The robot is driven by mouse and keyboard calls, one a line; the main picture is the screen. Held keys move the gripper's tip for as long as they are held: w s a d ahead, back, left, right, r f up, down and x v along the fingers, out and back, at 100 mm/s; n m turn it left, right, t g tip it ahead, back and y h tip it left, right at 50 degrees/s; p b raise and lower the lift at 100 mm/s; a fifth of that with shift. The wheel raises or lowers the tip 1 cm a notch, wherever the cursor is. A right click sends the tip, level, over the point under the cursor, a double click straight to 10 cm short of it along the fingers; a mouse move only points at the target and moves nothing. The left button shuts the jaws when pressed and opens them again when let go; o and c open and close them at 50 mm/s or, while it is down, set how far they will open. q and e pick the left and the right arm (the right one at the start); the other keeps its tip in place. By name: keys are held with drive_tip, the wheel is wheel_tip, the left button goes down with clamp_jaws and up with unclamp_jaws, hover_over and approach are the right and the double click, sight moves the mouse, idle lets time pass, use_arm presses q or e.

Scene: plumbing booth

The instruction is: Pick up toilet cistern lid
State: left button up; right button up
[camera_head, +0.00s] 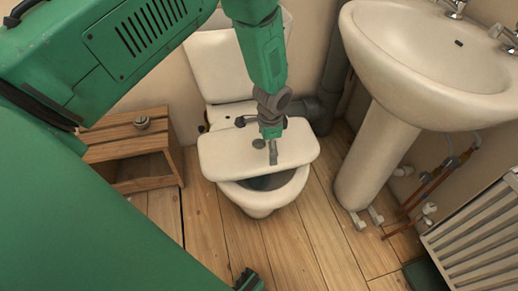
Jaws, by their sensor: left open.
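A white slab with rounded corners, which looks like the toilet cistern lid (223,155), lies across the back part of the toilet bowl (262,203). A dark round spot shows near its middle. The white cistern (216,75) stands behind against the wall; my left arm hides part of it. My left gripper (272,153) is open and points down over the middle of the slab. I cannot tell whether its fingers touch the slab.
A wooden stool (130,150) with a small round object (141,122) on it stands left of the toilet. A pedestal washbasin (425,65) stands at the right, with copper pipes (430,185) and a white radiator (475,232) beside it. The wooden floor in front is partly clear.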

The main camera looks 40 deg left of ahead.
sight(264, 158)
use_arm(q)
wheel_tip(264, 158, down, 2)
drive_tip(key=shift+a+f, duration=0.1)
drive_tip(key=shift+f+b, duration=0.5)
drive_tip(key=shift+f, duration=0.15)
drive_tip(key=f, duration=0.1)
drive_tip(key=f+b, duration=0.1)
drive_tip(key=f, duration=0.1)
drive_tip(key=a+f+b, duration=0.1)
drive_tip(key=shift+s+f, duration=0.3)
drive_tip(key=shift+f, duration=0.05)
drive_tip(key=shift+f+b, duration=0.35)
drive_tip(key=shift+b, duration=0.05)
drive_tip(key=shift+d+r, duration=0.1)
drive_tip(key=shift+r, duration=0.05)
drive_tip(key=c, duration=1.6)
drive_tip(key=shift+w+r, duration=0.1)
drive_tip(key=shift+w, duration=0.05)
drive_tip(key=shift+c, duration=0.6)
drive_tip(key=shift+r+p, duration=0.45)
drive_tip(key=shift+r, duration=0.15)
wheel_tip(264, 158, up, 9)
drive_tip(key=p, duration=0.3)
drive_tip(key=shift+f, duration=0.1)
